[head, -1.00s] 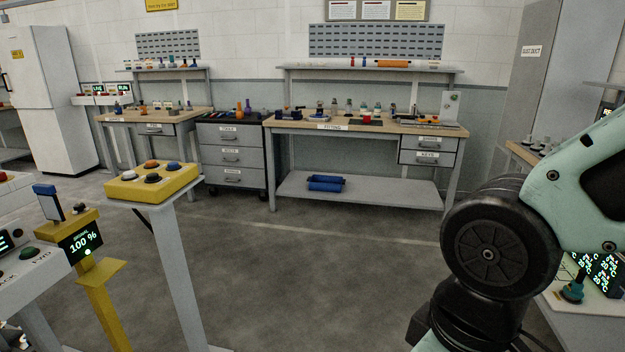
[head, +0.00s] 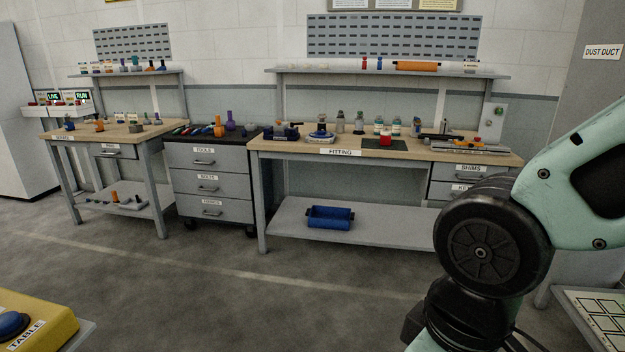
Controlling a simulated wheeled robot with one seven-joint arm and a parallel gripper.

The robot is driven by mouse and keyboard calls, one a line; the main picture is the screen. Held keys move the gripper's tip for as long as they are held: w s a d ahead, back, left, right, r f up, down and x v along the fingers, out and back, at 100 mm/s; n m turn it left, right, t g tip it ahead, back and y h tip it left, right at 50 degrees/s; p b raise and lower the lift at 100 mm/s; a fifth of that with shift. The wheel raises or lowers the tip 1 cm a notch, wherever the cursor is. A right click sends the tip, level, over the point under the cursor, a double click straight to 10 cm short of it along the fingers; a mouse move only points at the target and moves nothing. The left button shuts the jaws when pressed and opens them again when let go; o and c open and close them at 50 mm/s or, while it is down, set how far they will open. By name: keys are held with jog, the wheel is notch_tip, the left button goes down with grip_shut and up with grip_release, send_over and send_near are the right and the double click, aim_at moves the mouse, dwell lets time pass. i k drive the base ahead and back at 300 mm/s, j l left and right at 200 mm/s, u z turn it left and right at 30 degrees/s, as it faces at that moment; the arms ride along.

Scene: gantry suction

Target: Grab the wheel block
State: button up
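I cannot tell which thing is the wheel block; the small items on the benches are too small to name surely. The fitting bench (head: 350,149) stands ahead. On its top are a dark blue vise-like tool (head: 284,133), a round white and blue piece (head: 321,135), several small bottles, and a red piece (head: 385,138) on a dark mat. A blue tray-like thing (head: 330,217) lies on its lower shelf. My arm's dark joint and pale green link fill the right side. My gripper is not in view.
A grey drawer cabinet (head: 209,184) stands left of the fitting bench, and another wooden bench (head: 85,134) is farther left. A yellow button box (head: 35,322) is close at lower left. A panel table (head: 597,315) is at lower right. Open floor lies between.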

aim_at(385, 137)
jog(key=i, duration=2.05)
jog(key=i+j+z, duration=0.1)
jog(key=i+z, duration=0.3)
jog(key=i, duration=0.2)
jog(key=i+j+z, duration=0.4)
jog(key=i, duration=0.15)
jog(key=i+j+z, duration=0.85)
jog(key=i+j, duration=0.1)
jog(key=j, duration=0.05)
